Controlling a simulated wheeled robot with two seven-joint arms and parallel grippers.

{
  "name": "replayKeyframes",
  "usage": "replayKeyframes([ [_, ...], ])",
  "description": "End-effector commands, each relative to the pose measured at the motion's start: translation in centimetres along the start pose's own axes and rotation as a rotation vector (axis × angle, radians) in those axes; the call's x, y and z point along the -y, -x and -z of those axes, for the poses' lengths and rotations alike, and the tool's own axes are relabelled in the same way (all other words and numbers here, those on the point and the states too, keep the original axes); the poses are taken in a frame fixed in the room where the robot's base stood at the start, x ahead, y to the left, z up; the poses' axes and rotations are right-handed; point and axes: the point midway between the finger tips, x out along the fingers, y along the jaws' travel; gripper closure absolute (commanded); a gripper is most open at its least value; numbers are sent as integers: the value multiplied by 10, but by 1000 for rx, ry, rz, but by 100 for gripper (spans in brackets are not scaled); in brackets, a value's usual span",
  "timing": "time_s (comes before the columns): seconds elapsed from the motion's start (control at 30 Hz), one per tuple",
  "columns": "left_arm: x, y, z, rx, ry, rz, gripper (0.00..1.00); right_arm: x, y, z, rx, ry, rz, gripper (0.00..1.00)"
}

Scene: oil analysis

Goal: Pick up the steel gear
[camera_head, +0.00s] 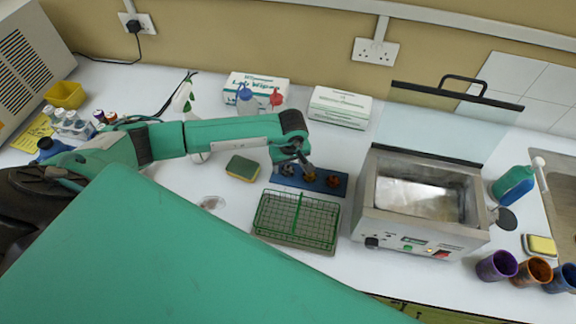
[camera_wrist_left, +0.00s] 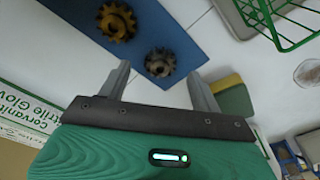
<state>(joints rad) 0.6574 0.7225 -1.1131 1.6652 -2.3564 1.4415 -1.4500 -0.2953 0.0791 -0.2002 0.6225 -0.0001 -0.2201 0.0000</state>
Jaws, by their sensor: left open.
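The steel gear (camera_wrist_left: 160,62) is dark grey with a brownish tint and lies on a blue mat (camera_wrist_left: 185,22). In the head view the gear (camera_head: 286,170) is at the mat's left end, partly hidden by my gripper. My left gripper (camera_wrist_left: 158,70) is open and empty. In the wrist view its two fingertips show on either side of the gear; I cannot tell how high they are above it. In the head view the left gripper (camera_head: 299,161) hangs over the mat's left half. My right gripper is not in view.
A brass gear (camera_wrist_left: 117,20) lies beside the steel one; a copper-coloured gear (camera_head: 333,181) is at the mat's right. A green wire rack (camera_head: 297,220) stands in front, a sponge (camera_head: 242,168) left, a steel bath (camera_head: 420,205) right. Boxes (camera_head: 340,107) stand behind.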

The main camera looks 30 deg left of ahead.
Motion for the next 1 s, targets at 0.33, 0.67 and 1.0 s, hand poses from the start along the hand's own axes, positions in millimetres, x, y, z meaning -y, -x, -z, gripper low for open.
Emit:
replayKeyframes([
  [0.33,0,-19,0,0,0,0,35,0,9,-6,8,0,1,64],
  [0.67,0,-19,0,0,1,0,80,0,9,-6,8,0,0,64],
  [1.0,0,-17,1,0,1,-1,87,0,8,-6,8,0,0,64],
])
